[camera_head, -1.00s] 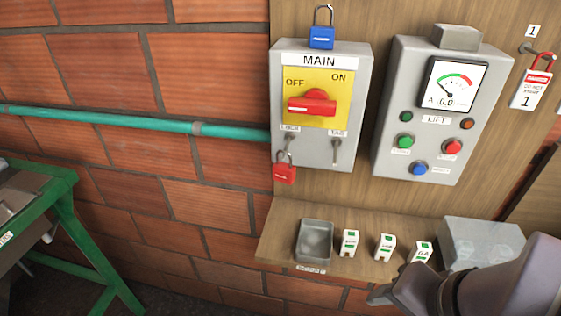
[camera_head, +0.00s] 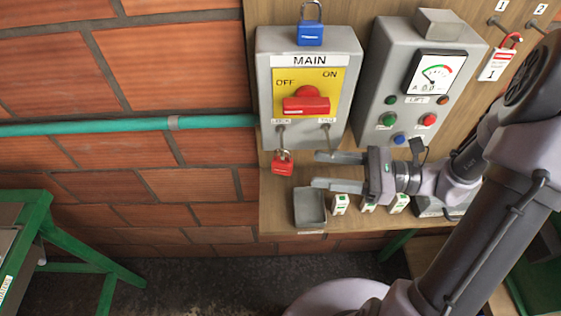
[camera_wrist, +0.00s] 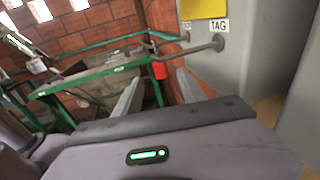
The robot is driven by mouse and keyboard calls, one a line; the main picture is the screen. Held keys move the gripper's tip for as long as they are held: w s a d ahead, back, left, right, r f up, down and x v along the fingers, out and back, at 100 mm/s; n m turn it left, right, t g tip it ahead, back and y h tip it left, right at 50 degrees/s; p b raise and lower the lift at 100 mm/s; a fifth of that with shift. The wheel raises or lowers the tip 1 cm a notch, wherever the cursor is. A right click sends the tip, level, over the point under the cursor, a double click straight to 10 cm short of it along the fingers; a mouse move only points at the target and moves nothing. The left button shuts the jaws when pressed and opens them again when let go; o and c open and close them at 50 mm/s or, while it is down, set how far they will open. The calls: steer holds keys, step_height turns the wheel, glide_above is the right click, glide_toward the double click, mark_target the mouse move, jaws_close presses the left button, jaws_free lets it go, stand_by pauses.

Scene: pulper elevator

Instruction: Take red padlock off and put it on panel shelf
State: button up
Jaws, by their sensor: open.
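The red padlock (camera_head: 283,166) hangs by its shackle from the LOCK peg under the left side of the MAIN switch box (camera_head: 305,140). My gripper (camera_head: 314,168) is open and empty, to the right of the padlock and apart from it, with its fingers pointing left toward it. In the wrist view a small red shape (camera_wrist: 159,70), likely the padlock, shows beyond and between my fingertips (camera_wrist: 158,92). The wooden panel shelf (camera_head: 275,215) lies below my gripper.
A grey tray (camera_head: 310,208) and several white-green blocks (camera_head: 340,204) stand on the shelf. The TAG peg (camera_wrist: 205,46) sticks out close to my gripper. The lift box (camera_head: 405,105) is to the right. A blue padlock (camera_head: 310,33) sits on top of the MAIN box.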

mark_target(279, 166)
steer(key=x, duration=0.7)
steer(key=shift+r, duration=0.35)
steer(key=shift+d, duration=0.1)
steer(key=shift+c, duration=0.5)
jaws_close()
